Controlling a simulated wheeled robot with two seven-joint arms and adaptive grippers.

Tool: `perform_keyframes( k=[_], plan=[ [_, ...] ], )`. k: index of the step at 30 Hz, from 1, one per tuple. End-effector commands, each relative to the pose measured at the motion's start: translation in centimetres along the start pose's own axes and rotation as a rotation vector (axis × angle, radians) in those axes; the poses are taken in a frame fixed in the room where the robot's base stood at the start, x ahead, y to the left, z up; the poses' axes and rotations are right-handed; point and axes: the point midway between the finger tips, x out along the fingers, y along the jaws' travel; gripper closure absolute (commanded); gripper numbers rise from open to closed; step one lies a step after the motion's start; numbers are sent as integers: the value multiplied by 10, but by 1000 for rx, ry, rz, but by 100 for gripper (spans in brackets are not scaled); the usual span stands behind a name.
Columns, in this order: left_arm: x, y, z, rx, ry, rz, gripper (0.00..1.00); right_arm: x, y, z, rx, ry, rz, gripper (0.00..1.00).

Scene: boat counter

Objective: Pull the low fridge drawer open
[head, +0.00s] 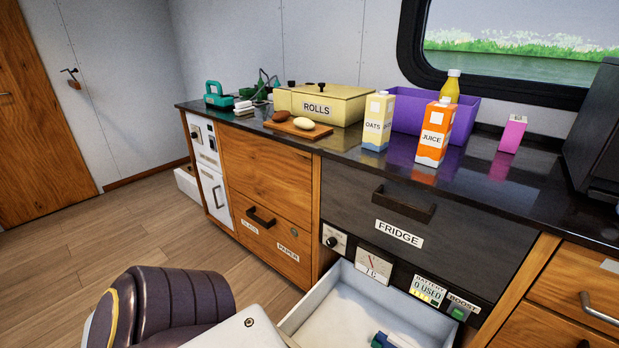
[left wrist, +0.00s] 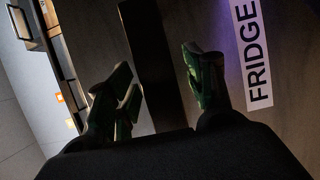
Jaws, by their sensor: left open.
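The low drawer (head: 345,292) stands pulled out in the head view, below the instrument panel. Its white inside shows, with a small green, blue and white item (head: 385,341) at the bottom edge. Its front is out of the head view. In the left wrist view, a dark drawer front carries a FRIDGE label (left wrist: 258,60) and a dark bar handle (left wrist: 150,50). My left gripper (left wrist: 158,78) is open, one finger on each side of this handle. I cannot tell whether they touch it. My right gripper is not in view.
The upper fridge drawer (head: 345,195) is shut, with its own handle (head: 404,205). On the counter stand a rolls box (head: 345,103), oats carton (head: 377,122), juice carton (head: 434,134), purple bin (head: 405,110) and pink carton (head: 511,133). Open floor (head: 90,250) lies at the left.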

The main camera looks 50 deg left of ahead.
Motion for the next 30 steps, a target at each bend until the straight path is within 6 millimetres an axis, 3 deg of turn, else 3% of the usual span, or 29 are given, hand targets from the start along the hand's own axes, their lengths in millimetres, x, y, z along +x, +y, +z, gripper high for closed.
perform_keyframes(
  k=[8, 14, 30],
  plan=[
    [-3, 0, 0, 0, 0, 0, 47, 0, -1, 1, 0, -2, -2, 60],
    [-18, -1, 0, 0, -1, -3, 47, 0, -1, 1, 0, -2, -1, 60],
    [-95, -1, 0, 1, -1, -2, 47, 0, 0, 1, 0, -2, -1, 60]
  ],
)
